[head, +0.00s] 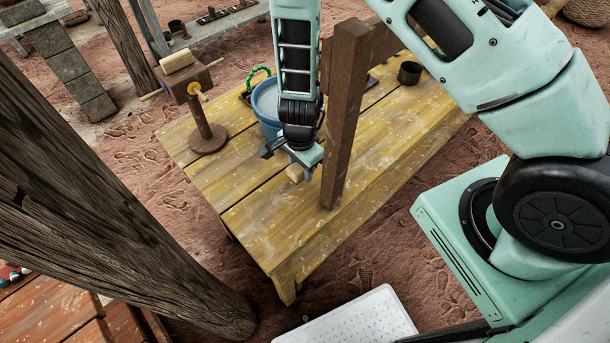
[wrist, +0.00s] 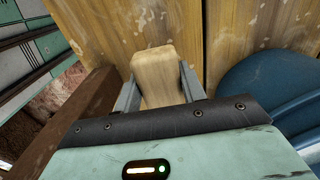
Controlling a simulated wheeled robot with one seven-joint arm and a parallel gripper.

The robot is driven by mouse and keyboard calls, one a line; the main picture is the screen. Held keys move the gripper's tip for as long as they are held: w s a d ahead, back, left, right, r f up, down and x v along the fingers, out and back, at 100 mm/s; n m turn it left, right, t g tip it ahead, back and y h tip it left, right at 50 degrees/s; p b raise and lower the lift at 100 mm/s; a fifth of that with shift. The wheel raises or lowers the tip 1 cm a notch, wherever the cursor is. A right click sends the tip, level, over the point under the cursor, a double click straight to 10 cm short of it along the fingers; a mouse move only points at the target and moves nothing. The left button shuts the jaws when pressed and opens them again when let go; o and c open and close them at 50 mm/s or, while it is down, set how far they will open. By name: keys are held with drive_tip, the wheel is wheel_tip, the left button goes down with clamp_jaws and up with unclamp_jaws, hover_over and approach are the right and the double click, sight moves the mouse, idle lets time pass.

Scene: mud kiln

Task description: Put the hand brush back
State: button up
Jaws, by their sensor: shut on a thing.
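My gripper (head: 300,163) is above the yellow wooden table (head: 250,215), just left of a brown upright post. It is shut on a pale wooden block-like piece, which I take to be the hand brush (head: 295,174). In the wrist view the brush (wrist: 156,75) sits between the two grey fingers of my gripper (wrist: 158,90), with the table planks behind it. Only its pale wooden part shows; I see no bristles. I cannot tell whether the brush touches the table.
The brown post (head: 344,125) stands close right of my gripper. A blue bucket (head: 267,122) is just behind it. A wooden stand (head: 207,138) is at the table's left end, a dark cup (head: 410,72) at the back right. The table's front left is bare.

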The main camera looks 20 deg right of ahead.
drive_tip(key=shift+w+d, duration=0.1)
drive_tip(key=shift+d, duration=0.15)
drive_tip(key=f+b, duration=0.1)
drive_tip(key=b, duration=0.1)
drive_tip(key=f+b, duration=0.1)
drive_tip(key=f, duration=0.1)
drive_tip(key=shift+w+d+f+b, duration=0.1)
drive_tip(key=shift+d+f+b, duration=0.2)
drive_tip(key=shift+d+b, duration=0.1)
drive_tip(key=shift+f, duration=0.1)
drive_tip(key=o, duration=0.9)
drive_tip(key=shift+o, duration=0.2)
wheel_tip(320, 180, up, 12)
drive_tip(key=p, duration=1.1)
drive_tip(key=shift+r, duration=0.2)
